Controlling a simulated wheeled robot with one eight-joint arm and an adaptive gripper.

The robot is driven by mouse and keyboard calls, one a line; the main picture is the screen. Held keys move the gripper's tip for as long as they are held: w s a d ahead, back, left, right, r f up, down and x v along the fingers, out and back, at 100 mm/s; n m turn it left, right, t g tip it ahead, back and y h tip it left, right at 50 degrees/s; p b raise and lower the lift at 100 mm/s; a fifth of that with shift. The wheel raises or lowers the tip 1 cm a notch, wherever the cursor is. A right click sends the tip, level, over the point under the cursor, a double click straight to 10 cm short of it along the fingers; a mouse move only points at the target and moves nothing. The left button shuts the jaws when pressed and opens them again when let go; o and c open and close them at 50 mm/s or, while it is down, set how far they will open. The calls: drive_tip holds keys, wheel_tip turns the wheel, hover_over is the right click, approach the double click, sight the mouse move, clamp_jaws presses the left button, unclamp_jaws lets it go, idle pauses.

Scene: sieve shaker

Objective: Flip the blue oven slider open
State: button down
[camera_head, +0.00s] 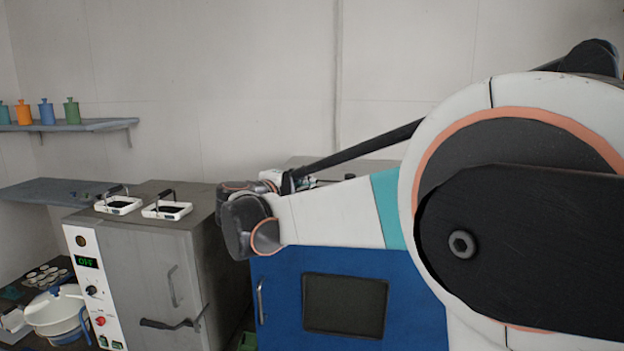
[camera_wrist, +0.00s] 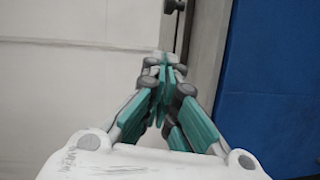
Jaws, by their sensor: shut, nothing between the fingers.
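The blue oven (camera_head: 280,300) stands in the middle of the head view, behind my arm. Its front has a dark window (camera_head: 344,305) and a vertical metal handle (camera_head: 262,301) at the left; the door looks closed. My arm covers its upper part, and I cannot make out the slider there. In the wrist view my gripper (camera_wrist: 163,65) is shut and empty, its teal fingers together. A blue panel (camera_wrist: 275,75) fills the right side beside a grey strip (camera_wrist: 205,45). A small dark part (camera_wrist: 174,6) shows at the top edge, beyond the fingertips; I cannot tell whether it is the slider.
A grey oven (camera_head: 150,260) with a white control panel (camera_head: 88,285) and a dark lever (camera_head: 170,324) stands to the left. Two white trays (camera_head: 118,205) lie on top. A white bowl (camera_head: 58,315) is at lower left. A shelf (camera_head: 80,125) holds several bottles.

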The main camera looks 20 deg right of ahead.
drive_tip(key=p+x, duration=0.1)
drive_tip(key=x, duration=0.8)
drive_tip(key=shift+d+p, duration=0.15)
drive_tip(key=shift+p, duration=0.15)
drive_tip(key=d, duration=0.3)
drive_tip(key=shift+d+f+p, duration=0.15)
drive_tip(key=shift+f+p, duration=0.05)
drive_tip(key=shift+p, duration=0.15)
drive_tip(key=shift+s+d, duration=0.15)
drive_tip(key=shift+d, duration=0.1)
drive_tip(key=shift+d+f, duration=0.15)
drive_tip(key=shift+d, duration=0.05)
drive_tip(key=s+d, duration=0.1)
drive_tip(key=d, duration=0.1)
drive_tip(key=s+d, duration=0.2)
drive_tip(key=s+d+b, duration=0.1)
drive_tip(key=d, duration=0.1)
drive_tip(key=shift+s+d, duration=0.2)
drive_tip(key=shift+d, duration=0.1)
